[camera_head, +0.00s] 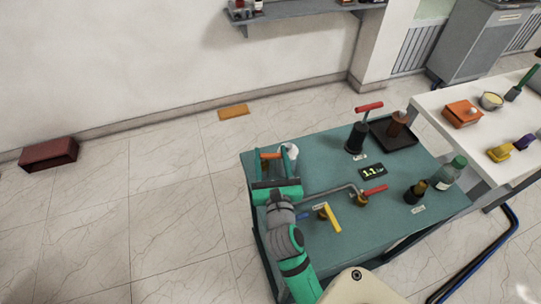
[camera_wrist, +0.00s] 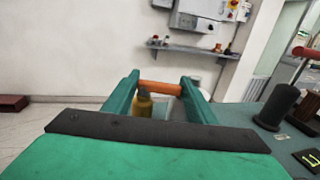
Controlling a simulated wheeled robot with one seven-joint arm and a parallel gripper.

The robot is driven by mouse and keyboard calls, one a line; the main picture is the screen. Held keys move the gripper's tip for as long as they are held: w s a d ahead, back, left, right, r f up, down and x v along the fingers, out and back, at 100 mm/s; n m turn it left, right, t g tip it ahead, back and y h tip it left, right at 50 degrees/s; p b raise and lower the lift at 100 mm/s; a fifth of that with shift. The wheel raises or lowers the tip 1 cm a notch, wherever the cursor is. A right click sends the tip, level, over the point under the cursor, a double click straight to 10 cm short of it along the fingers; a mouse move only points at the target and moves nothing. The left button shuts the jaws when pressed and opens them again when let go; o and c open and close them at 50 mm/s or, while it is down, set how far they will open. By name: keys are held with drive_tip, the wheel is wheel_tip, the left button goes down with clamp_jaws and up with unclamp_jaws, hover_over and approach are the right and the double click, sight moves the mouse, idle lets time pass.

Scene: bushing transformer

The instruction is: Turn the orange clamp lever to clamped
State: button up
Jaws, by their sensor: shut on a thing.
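My gripper (camera_head: 272,158), with green fingers, is over the far left corner of the teal table. It is shut on the orange clamp lever (camera_head: 271,155), which lies crosswise between the fingers. In the wrist view the orange lever (camera_wrist: 161,88) spans from one fingertip to the other, with my gripper (camera_wrist: 160,86) touching both its ends. A brass-coloured post (camera_wrist: 143,104) stands under the lever near the left finger. The rest of the clamp is mostly hidden by the fingers and the gripper body.
The teal table (camera_head: 318,148) also bears a yellow lever (camera_head: 331,217), a red-handled valve (camera_head: 374,190), a small display (camera_head: 372,172), a black pump (camera_head: 356,138) with a red handle, a dark tray (camera_head: 408,155) and a green bottle (camera_head: 446,173). A white table (camera_head: 440,103) adjoins at right.

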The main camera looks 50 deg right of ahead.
drive_tip(key=shift+w+d+f+n+t+y, duration=0.1)
drive_tip(key=shift+d+f+n+t+y, duration=0.05)
drive_tip(key=shift+f+n+t+y, duration=0.3)
drive_tip(key=shift+w+d+r+y, duration=0.15)
drive_tip(key=shift+r+y, duration=0.1)
drive_tip(key=shift+r, duration=0.4)
drive_tip(key=o, duration=1.1)
drive_tip(key=shift+w, duration=0.1)
drive_tip(key=shift+c, duration=0.2)
